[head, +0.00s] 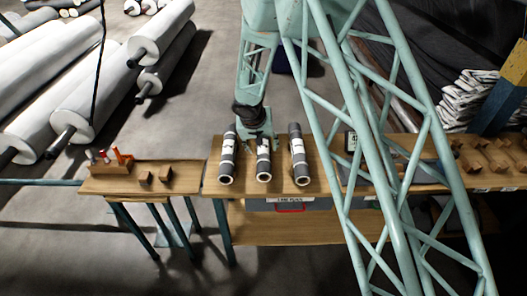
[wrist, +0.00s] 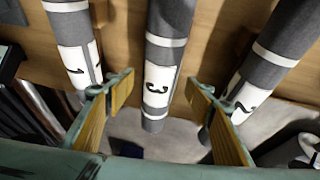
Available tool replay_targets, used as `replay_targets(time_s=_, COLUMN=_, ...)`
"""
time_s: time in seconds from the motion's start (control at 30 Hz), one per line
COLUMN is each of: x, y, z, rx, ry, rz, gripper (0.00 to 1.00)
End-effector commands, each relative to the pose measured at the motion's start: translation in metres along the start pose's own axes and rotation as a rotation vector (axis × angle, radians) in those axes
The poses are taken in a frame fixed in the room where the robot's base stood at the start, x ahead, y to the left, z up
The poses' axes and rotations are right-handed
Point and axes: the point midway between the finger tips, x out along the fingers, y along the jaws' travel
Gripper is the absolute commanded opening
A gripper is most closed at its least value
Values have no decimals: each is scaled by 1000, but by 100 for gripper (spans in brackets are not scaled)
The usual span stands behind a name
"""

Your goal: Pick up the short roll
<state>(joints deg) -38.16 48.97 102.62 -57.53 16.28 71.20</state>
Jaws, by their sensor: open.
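Three grey rolls with white bands and labels lie side by side on a wooden table: the left roll (head: 228,158), the middle roll (head: 264,163) and the right roll (head: 299,158). In the wrist view the middle roll (wrist: 158,75) carries a "3". My gripper (wrist: 160,90) is open, with one finger on each side of the middle roll's labelled end, and holds nothing. In the head view my gripper (head: 258,130) hides the far end of the middle roll, so I cannot surely tell which roll is short.
A side table (head: 130,180) on the left holds a wooden block with red items and two small blocks. More wooden blocks (head: 490,155) lie at the right. A teal lattice frame crosses the right of the head view. Large white rolls (head: 100,85) lie on the floor at left.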

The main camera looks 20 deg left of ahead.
Motion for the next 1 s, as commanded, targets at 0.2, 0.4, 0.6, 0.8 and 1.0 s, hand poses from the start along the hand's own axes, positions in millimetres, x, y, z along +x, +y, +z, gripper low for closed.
replay_targets(time_s=0.2, x=20, y=1, z=0, rx=0, ry=-1, rz=0, gripper=49)
replay_targets(time_s=0.4, x=27, y=1, z=-1, rx=2, ry=0, rz=0, gripper=49)
replay_targets(time_s=0.6, x=28, y=1, z=0, rx=1, ry=0, rz=0, gripper=49)
replay_targets(time_s=0.8, x=28, y=1, z=0, rx=1, ry=0, rz=0, gripper=49)
replay_targets(time_s=1.0, x=28, y=1, z=0, rx=1, ry=0, rz=0, gripper=47)
